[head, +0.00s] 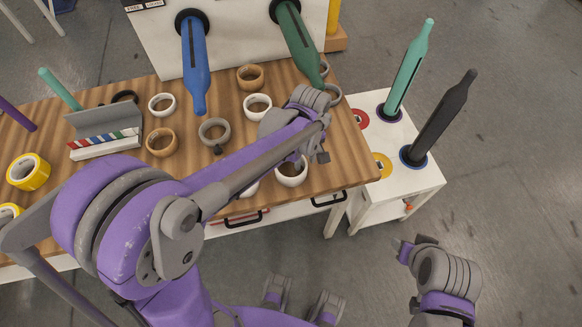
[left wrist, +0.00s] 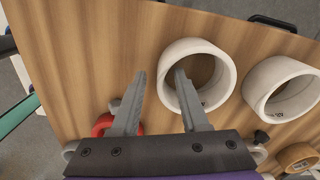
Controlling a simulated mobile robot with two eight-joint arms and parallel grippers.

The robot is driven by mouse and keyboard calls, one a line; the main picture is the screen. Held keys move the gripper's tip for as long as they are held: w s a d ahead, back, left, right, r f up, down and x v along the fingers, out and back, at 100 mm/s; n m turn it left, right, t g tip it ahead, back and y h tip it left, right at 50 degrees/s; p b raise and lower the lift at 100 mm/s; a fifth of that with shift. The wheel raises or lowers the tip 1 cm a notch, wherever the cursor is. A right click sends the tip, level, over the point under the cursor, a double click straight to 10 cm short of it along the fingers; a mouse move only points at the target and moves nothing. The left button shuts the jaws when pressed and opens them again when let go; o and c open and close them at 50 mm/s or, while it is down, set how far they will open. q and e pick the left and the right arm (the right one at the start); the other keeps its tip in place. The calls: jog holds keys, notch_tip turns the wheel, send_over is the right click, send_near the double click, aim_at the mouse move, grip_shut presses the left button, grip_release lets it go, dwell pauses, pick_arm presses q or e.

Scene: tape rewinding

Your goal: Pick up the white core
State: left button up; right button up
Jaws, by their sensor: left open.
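A white core (left wrist: 230,90) stands on the wooden table under my left gripper (left wrist: 161,74), near the front edge; it also shows in the head view (head: 304,177), partly behind my arm. My left gripper is open and empty. In the left wrist view one finger lies across the core's opening and the other is outside its left side, so the core's left wall appears between them. I cannot tell how high the fingertips are. A second white core (left wrist: 252,92) is close to its right.
More white cores (head: 152,104) (head: 247,106), brown cores (head: 241,77) and a grey ring (head: 203,133) are spread on the table (head: 345,150). A tape holder (head: 105,147) and yellow tape (head: 27,172) are at left. A white cart (head: 420,185) with upright rods stands at right.

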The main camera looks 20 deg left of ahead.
pick_arm(q)
jog(key=shift+f, duration=0.7)
grip_shut()
jog(key=shift+r, duration=0.1)
